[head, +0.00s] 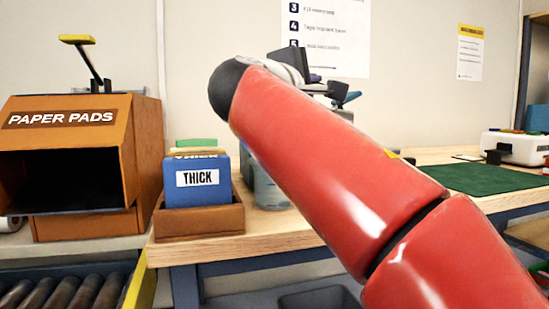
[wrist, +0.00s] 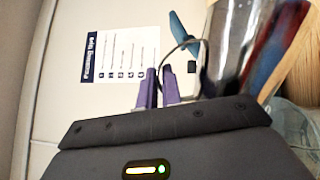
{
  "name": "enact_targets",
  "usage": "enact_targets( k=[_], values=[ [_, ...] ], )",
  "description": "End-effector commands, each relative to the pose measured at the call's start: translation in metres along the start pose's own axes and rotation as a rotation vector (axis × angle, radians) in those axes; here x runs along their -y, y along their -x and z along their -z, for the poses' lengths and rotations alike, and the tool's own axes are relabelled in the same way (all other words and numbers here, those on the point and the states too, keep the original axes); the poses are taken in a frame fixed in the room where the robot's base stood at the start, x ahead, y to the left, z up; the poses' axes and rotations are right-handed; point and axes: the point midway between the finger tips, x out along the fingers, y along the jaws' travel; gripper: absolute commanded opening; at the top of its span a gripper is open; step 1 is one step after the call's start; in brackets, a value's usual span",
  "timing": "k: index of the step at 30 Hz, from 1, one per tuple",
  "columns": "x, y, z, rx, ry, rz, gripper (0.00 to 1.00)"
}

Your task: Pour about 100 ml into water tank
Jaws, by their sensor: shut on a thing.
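In the wrist view my gripper (wrist: 158,88) has its purple fingers closed on the thin curved handle of a shiny metal jug (wrist: 235,45). The jug is cut off by the top edge, and its mouth and contents do not show. A clear container (wrist: 300,125), perhaps the water tank, shows at the lower right, partly behind my gripper's body. In the head view a translucent container (head: 268,190) stands on the wooden bench, mostly hidden by my red arm. My arm also hides the gripper's fingers and most of the jug there.
A wooden tray (head: 200,222) holding a blue box labelled THICK (head: 196,194) sits left of the translucent container. An orange PAPER PADS box (head: 70,120) is further left. A green mat (head: 490,179) and a white device (head: 515,147) lie on the right. Rollers (head: 65,292) run at lower left.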

Motion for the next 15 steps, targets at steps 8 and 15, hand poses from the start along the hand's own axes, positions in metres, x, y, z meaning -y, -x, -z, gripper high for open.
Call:
enact_targets(
  k=[8,15],
  values=[
    [-0.0029,0.0015,0.0021,-0.002,0.024,-0.01,0.0],
    [-0.0039,0.0022,0.0028,-0.003,0.042,-0.018,0.0]
  ],
)
